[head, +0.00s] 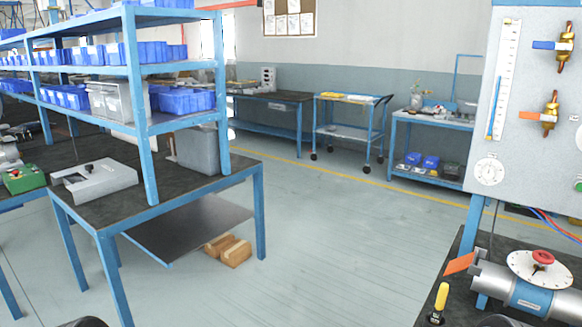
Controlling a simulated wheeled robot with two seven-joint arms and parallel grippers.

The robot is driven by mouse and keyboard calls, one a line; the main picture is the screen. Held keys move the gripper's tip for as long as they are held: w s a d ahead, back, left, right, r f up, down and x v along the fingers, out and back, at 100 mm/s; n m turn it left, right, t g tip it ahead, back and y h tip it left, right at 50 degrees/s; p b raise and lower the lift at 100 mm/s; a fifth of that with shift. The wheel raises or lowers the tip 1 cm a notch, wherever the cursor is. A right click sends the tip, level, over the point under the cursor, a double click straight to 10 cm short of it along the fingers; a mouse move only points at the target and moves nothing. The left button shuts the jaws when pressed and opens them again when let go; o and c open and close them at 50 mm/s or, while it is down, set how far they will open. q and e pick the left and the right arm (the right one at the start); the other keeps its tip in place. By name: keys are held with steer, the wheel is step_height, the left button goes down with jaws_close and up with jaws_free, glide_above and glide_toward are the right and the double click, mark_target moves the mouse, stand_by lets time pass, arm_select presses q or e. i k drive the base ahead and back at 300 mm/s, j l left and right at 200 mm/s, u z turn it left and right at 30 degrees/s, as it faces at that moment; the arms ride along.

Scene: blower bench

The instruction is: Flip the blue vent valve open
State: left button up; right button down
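The blue vent valve (545,45) is at the top right, on the upright light-grey panel (520,150). Its blue lever points left, roughly level, crosswise to the upright brass body (566,45). Below it on the same panel is a similar brass valve with an orange lever (528,116), also pointing left. Neither gripper shows in the head view. Only dark rounded parts, perhaps of my arms, show at the bottom edge, far from the valve. Nothing touches the blue lever.
The panel also carries a tall scale (502,78) and a round dial (490,171). Below it, a dark bench (450,290) holds a silver blower pipe (495,277) with an orange flap and a yellow-handled part (440,298). Blue shelving (140,70) stands left. The middle floor is clear.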

mark_target(543, 45)
steer(key=z, duration=1.75)
